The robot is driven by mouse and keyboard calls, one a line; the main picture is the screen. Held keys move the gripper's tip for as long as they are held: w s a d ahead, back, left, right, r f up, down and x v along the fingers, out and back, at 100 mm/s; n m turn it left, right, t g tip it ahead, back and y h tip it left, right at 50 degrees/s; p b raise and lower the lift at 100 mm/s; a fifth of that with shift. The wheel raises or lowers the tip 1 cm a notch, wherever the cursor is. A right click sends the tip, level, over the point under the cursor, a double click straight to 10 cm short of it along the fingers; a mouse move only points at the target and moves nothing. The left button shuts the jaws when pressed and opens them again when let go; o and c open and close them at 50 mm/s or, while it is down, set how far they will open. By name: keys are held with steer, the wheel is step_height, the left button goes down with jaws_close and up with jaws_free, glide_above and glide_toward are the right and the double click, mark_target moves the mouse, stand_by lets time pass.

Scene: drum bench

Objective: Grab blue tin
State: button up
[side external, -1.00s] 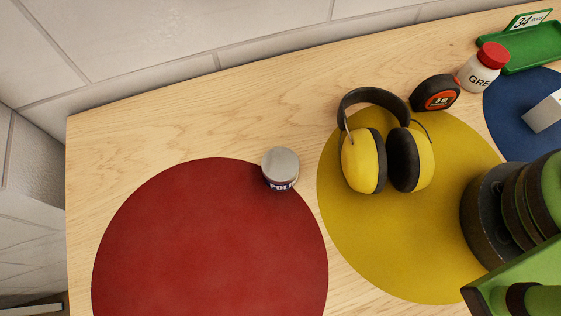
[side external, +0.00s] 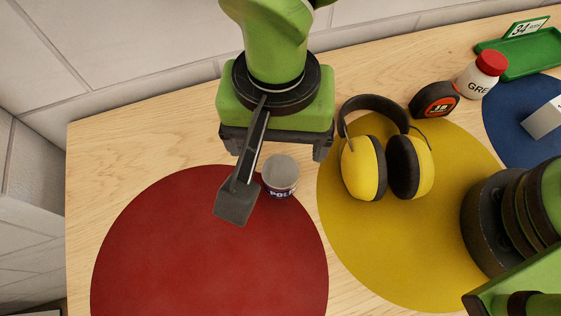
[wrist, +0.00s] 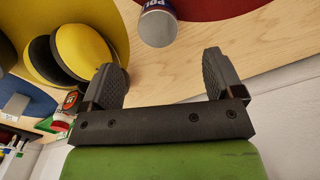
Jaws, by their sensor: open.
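The blue tin (side external: 281,178) is a small round can with a plain grey top and a dark blue label with white letters. It stands at the upper right edge of the red disc. In the wrist view the tin (wrist: 158,25) shows beyond the fingertips, roughly in line with the gap. My gripper (side external: 278,149) is above the table, just behind the tin in the side view. Its two dark fingers are spread apart and empty in the wrist view (wrist: 162,68). The fingers do not appear to touch the tin; their exact height is hard to tell.
Yellow earmuffs (side external: 364,167) lie on a yellow disc (side external: 430,275) right of the tin. A tape measure (side external: 434,99), a red-capped white bottle (side external: 480,77) and a green tray (side external: 525,48) are farther right. The red disc (side external: 180,245) is otherwise clear. A wall runs behind.

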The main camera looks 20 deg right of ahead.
mark_target(280, 170)
step_height(280, 170, down, 9)
steer(key=shift+d+f, duration=0.15)
steer(key=shift+f, duration=0.05)
stand_by(0.3)
steer(key=shift+c, duration=0.4)
steer(key=c, duration=1)
